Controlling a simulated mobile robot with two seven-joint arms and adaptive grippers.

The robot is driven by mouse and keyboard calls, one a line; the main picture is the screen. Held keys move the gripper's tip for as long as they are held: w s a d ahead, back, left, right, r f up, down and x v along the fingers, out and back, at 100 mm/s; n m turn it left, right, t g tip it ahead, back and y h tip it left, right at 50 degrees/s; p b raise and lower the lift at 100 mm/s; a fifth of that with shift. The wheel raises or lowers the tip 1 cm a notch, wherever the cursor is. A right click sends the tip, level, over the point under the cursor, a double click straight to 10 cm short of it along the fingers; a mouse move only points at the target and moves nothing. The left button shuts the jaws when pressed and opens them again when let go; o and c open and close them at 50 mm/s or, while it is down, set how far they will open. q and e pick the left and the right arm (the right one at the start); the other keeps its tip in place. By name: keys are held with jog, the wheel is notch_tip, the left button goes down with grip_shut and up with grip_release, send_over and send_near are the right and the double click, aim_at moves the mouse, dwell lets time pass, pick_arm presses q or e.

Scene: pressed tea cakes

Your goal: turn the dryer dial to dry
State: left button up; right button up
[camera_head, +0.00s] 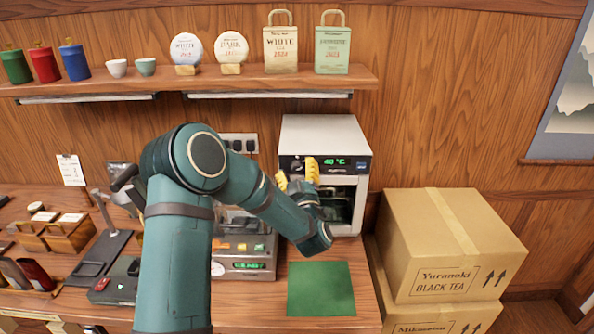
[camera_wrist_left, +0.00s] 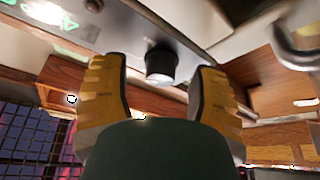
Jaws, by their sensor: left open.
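The dryer (camera_head: 326,131) is a white box with a dark front panel and a lit green display (camera_head: 334,162) reading about 40 °C. Its dial is a short black knob (camera_wrist_left: 160,62) on the panel, seen in the left wrist view. My left gripper (camera_head: 297,174) has yellow fingers and is at the panel's left part. In the left wrist view my left gripper (camera_wrist_left: 157,75) is open, one finger on each side of the dial, with visible gaps. The dial's marking and setting cannot be read. My right gripper is not in view.
A green mat (camera_head: 321,289) lies on the counter before the dryer. A grey device with a lit display (camera_head: 244,266) stands left of it, partly behind my arm. Cardboard boxes (camera_head: 447,243) are stacked at right. A shelf (camera_head: 210,81) with cups, tins and bags runs above.

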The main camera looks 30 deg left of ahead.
pick_arm(q)
grip_shut()
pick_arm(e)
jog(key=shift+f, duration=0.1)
pick_arm(q)
jog(key=shift+m+t+b, duration=0.4)
jog(key=shift+m+b, duration=0.4)
jog(key=shift+b, duration=0.1)
jog(key=m+t+h+b, duration=0.1)
jog(key=m+h+b, duration=0.1)
jog(key=m+b, duration=0.1)
jog(key=m+t+h+b, duration=0.1)
jog(key=m+t+b, duration=0.1)
jog(key=m, duration=0.3)
jog(key=shift+m+h+b, duration=0.3)
jog(key=shift+h+b, duration=0.1)
jog(key=shift+b, duration=0.45)
jog(key=m, duration=0.1)
jog(key=m+h+b, duration=0.1)
jog(key=m, duration=0.1)
jog(key=shift+s+a+r+m+t+h+b, duration=0.1)
jog(key=shift+m+t+h+b, duration=0.2)
jog(key=shift+r+m+h+b, duration=0.1)
jog(key=shift+m+h+b, duration=0.65)
jog(key=shift+m, duration=0.85)
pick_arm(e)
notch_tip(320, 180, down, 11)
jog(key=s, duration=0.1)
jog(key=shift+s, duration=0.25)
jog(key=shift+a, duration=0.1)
